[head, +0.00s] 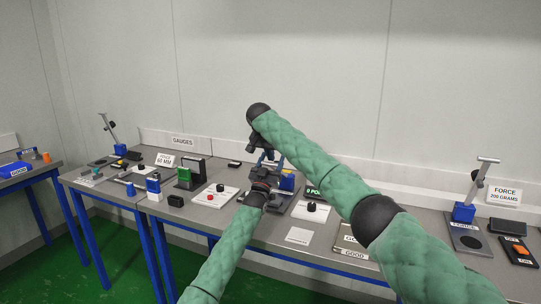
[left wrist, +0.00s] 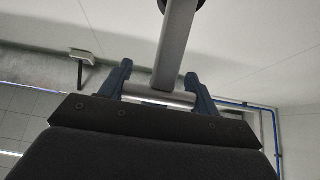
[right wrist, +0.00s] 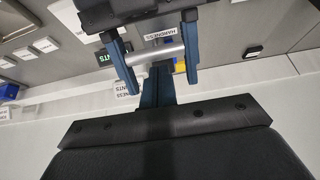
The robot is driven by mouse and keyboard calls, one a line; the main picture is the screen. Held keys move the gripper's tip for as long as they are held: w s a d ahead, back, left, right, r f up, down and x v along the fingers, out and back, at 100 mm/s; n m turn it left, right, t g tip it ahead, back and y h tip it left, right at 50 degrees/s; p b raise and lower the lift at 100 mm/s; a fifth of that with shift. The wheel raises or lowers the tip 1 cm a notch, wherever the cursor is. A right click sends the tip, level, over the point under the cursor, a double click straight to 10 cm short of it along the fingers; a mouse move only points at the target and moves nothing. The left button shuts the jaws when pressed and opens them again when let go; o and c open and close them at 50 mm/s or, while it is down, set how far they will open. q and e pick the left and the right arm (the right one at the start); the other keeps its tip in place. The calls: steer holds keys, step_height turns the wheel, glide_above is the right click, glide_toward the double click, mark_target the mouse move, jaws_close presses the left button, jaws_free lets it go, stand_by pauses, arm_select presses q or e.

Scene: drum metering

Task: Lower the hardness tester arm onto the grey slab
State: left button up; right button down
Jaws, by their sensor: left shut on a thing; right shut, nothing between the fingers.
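The hardness tester's blue base (head: 287,180) stands mid-bench behind my left gripper (head: 264,167). My left gripper is shut on the silver crossbar (left wrist: 158,97) of the tester's arm. In the left wrist view the grey arm (left wrist: 175,45) runs upward from the bar, with a black round part at the top edge. The crossbar also shows in the right wrist view (right wrist: 153,56), between the left gripper's two blue fingers. My right gripper (right wrist: 155,75) is shut and empty close to that bar; contact is unclear. I cannot make out the grey slab; my grippers cover that area.
A display (head: 314,190) with green digits stands right of the tester. A white plate with a black knob (head: 311,207) and a white card (head: 299,236) lie in front. A force stand (head: 464,212) is far right. Gauges and blocks crowd the bench at left.

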arm_select(q)
steer(key=shift+f, duration=0.1)
arm_select(e)
steer(key=shift+s+a+f, duration=0.25)
steer(key=shift+s+f, duration=0.2)
steer(key=shift+f, duration=0.15)
arm_select(q)
steer(key=shift+w+r, duration=0.1)
steer(key=shift+r, duration=0.1)
arm_select(e)
steer(key=shift+s+f, duration=0.1)
steer(key=shift+f, duration=0.1)
arm_select(q)
steer(key=o, duration=1.4)
arm_select(e)
steer(key=shift+r+t, duration=0.1)
steer(key=shift+t, duration=0.2)
arm_select(q)
steer(key=shift+f, duration=0.1)
